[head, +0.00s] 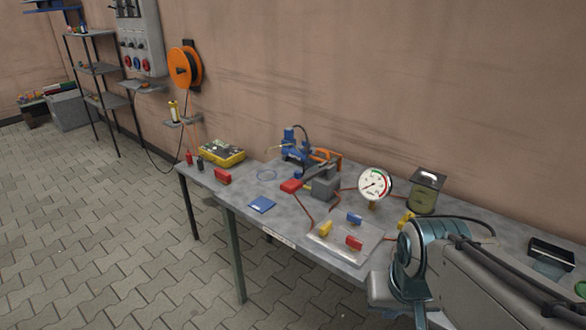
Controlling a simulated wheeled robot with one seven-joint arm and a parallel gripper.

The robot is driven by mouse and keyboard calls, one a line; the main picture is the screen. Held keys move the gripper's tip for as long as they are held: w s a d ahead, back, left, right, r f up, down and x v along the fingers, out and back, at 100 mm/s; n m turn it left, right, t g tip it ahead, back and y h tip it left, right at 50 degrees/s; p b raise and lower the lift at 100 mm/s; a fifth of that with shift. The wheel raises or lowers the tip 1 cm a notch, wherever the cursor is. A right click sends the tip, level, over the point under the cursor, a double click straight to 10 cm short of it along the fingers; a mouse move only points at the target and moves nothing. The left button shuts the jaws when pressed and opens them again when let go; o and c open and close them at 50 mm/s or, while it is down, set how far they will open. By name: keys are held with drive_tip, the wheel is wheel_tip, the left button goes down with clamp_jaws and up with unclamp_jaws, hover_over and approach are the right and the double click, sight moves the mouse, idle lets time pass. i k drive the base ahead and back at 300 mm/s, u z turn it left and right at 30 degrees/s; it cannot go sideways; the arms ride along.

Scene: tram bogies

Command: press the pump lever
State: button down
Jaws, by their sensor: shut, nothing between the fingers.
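The pump (323,187) is a grey block on the grey workbench. Its lever (310,175) is a dark bar with a red grip (291,186) at its left end, standing out to the left above the bench top. A round white dial gauge (375,184) stands to the right of the pump, with copper-coloured pipes running nearby. My arm comes in from the lower right, in front of the bench. I cannot make out my gripper's fingers; nothing of mine is seen touching the lever.
A clear tray (325,248) with red, blue and yellow blocks lies in front of the pump. A blue pad (262,205) lies left of it. The paved floor at left is free.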

sight(291, 186)
drive_tip(key=u, duration=0.25)
drive_tip(key=i, duration=1.05)
drive_tip(key=z, duration=0.2)
